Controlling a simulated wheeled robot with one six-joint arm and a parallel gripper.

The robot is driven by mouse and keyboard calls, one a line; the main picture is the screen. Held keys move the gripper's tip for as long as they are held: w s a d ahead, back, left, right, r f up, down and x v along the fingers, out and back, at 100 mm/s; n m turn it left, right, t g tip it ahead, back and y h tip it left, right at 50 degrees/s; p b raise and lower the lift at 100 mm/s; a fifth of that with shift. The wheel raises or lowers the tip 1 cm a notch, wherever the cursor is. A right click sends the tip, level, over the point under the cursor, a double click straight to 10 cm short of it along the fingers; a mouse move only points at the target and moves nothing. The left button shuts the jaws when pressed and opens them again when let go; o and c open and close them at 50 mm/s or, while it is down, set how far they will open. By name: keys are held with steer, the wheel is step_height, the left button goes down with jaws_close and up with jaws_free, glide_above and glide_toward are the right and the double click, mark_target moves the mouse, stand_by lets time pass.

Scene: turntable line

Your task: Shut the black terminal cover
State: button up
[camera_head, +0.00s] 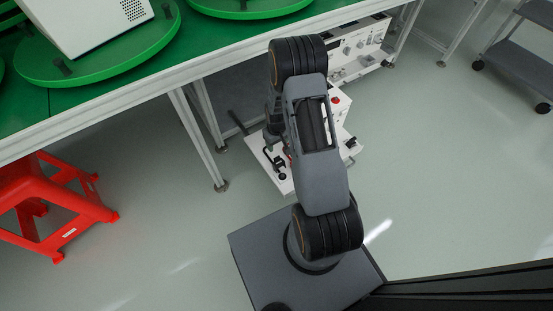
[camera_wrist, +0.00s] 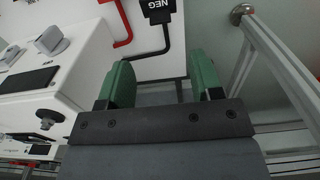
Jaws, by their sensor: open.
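In the wrist view, a black part marked NEG (camera_wrist: 160,8) lies at the top edge, partly cut off, on a white surface. A bent black bar or cable (camera_wrist: 167,40) runs down from it and turns left. I cannot tell whether the NEG part is the terminal cover or a label, or how far any cover stands open. My gripper (camera_wrist: 164,82) is open, its two green fingers apart with nothing between them, below the NEG part in the picture. In the head view, small black parts (camera_head: 281,167) sit on a low white unit (camera_head: 262,148); my arm hides much of it.
A metal table leg and rail (camera_wrist: 240,65) stand close right of my gripper. A white box (camera_wrist: 75,75) with a black knob is at left.

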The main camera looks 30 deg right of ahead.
mark_target(277, 157)
step_height(277, 157, down, 10)
steer(key=b, duration=0.3)
steer(key=shift+f, duration=0.1)
jaws_close()
stand_by(0.6)
